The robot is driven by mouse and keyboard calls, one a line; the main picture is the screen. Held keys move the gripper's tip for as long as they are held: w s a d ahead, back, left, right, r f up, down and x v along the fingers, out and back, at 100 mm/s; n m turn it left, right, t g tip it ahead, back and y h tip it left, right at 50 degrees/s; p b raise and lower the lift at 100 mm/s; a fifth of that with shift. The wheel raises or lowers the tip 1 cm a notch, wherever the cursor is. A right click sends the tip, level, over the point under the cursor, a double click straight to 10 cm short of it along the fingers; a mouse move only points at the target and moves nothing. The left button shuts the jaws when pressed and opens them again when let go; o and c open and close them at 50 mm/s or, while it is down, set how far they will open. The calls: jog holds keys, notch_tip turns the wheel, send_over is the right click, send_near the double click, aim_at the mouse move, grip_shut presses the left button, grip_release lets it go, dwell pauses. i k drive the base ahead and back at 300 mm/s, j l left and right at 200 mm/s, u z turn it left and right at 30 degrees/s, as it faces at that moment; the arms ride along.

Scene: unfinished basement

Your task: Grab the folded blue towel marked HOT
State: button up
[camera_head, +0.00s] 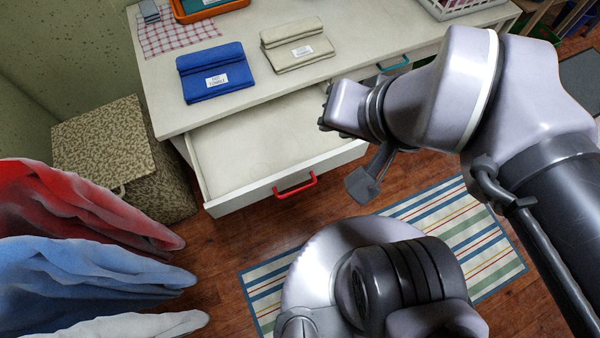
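A folded blue towel (213,72) with a white label lies on the white counter at the upper left. The label looks like it reads HOT, though the print is small. A folded beige towel (296,43) with a similar label lies to its right, with a small gap between them. My gripper (345,140) is to the right of and nearer than the blue towel, over the open drawer's right side. It is apart from both towels. Its fingers are mostly hidden by its own body, so I cannot tell its opening.
The counter (350,55) has an open, empty-looking drawer (265,145) with a red handle. A checked cloth (178,37) and orange tray (211,10) lie behind. A patterned hamper (105,150) and hanging clothes (80,255) stand left. A striped rug (265,290) covers the floor.

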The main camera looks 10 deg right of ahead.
aim_at(212, 72)
jog(key=i+l+u, duration=0.15)
jog(key=u, duration=0.25)
jog(key=i+l+u, duration=0.2)
jog(key=u, duration=0.25)
jog(key=i+l+u, duration=0.2)
jog(key=u, duration=0.2)
jog(key=i+l+u, duration=0.1)
jog(key=l+u, duration=0.3)
